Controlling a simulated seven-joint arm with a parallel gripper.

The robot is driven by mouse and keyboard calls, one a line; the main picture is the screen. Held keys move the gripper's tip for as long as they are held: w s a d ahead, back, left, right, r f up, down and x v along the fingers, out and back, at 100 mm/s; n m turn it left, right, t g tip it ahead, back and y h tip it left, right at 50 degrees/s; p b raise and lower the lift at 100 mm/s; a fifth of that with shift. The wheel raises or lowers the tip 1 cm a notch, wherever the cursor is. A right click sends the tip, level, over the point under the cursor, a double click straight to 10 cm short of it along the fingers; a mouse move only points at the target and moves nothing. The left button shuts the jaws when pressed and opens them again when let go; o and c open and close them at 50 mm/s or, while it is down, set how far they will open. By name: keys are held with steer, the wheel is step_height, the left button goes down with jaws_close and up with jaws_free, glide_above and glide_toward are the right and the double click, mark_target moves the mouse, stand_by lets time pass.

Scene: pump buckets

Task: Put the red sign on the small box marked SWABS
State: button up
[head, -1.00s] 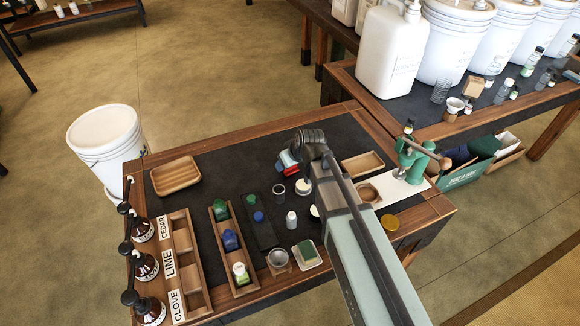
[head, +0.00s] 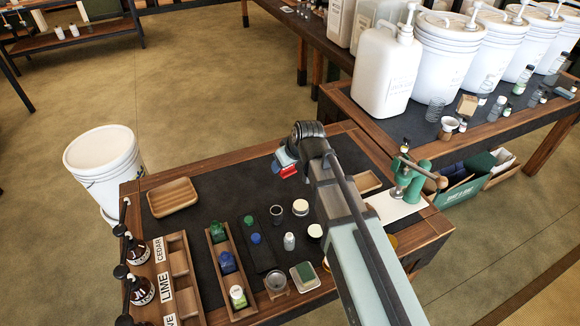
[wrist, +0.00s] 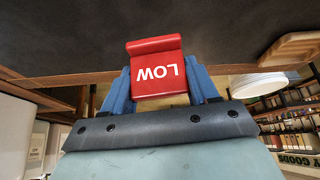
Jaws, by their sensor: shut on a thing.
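My gripper (head: 286,166) is shut on the red sign (wrist: 158,68), which reads LOW upside down in the wrist view. The sign sits between the two blue fingers. In the head view the sign (head: 288,173) is a small red patch, partly hidden by the gripper, over the far part of the dark work table. A small brown box (head: 467,105) stands on the back bench at the right, well apart from my gripper. Its marking is too small to read. I cannot make out the word SWABS anywhere.
Large white buckets (head: 445,60) and a white jug (head: 387,72) stand on the back bench. A green press (head: 411,180) is right of my arm. Jars and bottles (head: 290,241) stand nearer. The table's far middle (head: 235,175) is clear beside a wooden tray (head: 173,197).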

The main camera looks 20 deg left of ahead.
steer(key=shift+r, duration=0.5)
steer(key=w+d+r+m+t+h, duration=0.1)
steer(key=w+d+m, duration=0.2)
steer(key=w+d, duration=1.1)
step_height(320, 180, up, 12)
steer(key=f+m+t+h, duration=0.15)
steer(key=m+h, duration=0.25)
steer(key=m, duration=0.4)
glide_above(470, 98)
steer(key=r, duration=0.1)
steer(key=shift+w+f, duration=0.2)
steer(key=shift+f, duration=4.5)
steer(key=shift+f, duration=0.1)
steer(key=o, duration=1)
steer(key=shift+o, duration=0.2)
